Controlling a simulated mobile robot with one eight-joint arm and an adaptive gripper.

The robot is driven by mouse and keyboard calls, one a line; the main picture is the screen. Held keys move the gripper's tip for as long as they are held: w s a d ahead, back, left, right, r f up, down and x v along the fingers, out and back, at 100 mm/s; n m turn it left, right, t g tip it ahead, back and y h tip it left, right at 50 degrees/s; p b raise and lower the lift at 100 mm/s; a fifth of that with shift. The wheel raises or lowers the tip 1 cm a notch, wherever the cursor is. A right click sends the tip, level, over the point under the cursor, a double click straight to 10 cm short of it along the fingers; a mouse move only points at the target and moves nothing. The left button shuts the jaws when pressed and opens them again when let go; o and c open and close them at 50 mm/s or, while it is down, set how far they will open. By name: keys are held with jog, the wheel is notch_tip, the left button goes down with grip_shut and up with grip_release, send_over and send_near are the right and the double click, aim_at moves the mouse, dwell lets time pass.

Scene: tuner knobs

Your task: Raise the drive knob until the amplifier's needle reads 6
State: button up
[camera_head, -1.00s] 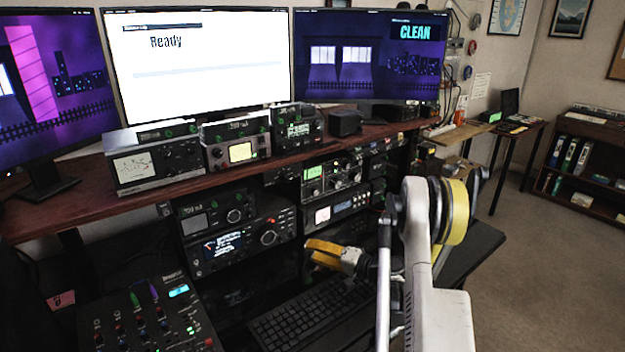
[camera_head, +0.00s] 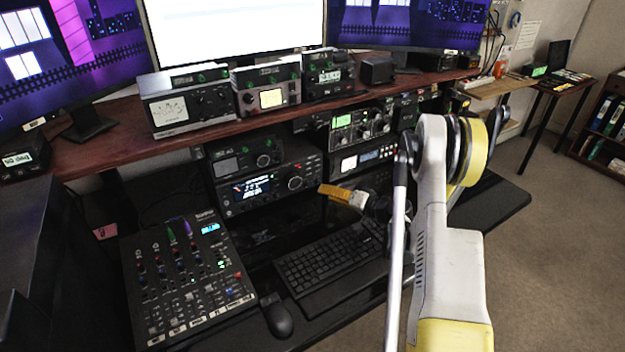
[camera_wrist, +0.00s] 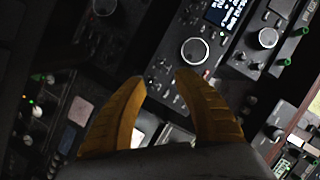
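My gripper (camera_head: 322,188) has yellow fingers. It is just right of the black radio (camera_head: 240,201) with the lit display, under the desk shelf. In the wrist view my gripper (camera_wrist: 160,78) is open and empty, with a wide gap between its fingertips. A large round silver-rimmed knob (camera_wrist: 194,52) lies just beyond the right fingertip, apart from it. A silver-and-black unit with a white needle meter (camera_head: 170,109) stands at the left of the shelf; its reading is too small to tell. Labels are unreadable, so I cannot tell which knob is the drive knob.
More radios stand right of the meter unit, one with a yellowish screen (camera_head: 270,98). Other units (camera_head: 358,126) are stacked below the shelf. A mixer (camera_head: 185,280), keyboard (camera_head: 330,265) and mouse (camera_head: 279,320) lie on the lower desk. Open floor (camera_head: 545,250) is at right.

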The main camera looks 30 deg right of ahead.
aim_at(308, 187)
jog(key=b+x, duration=0.2)
jog(key=x, duration=0.6)
jog(key=shift+w+a+f+b, duration=0.1)
jog(key=shift+w+a+b, duration=0.05)
jog(key=shift+w+b, duration=0.2)
grip_shut()
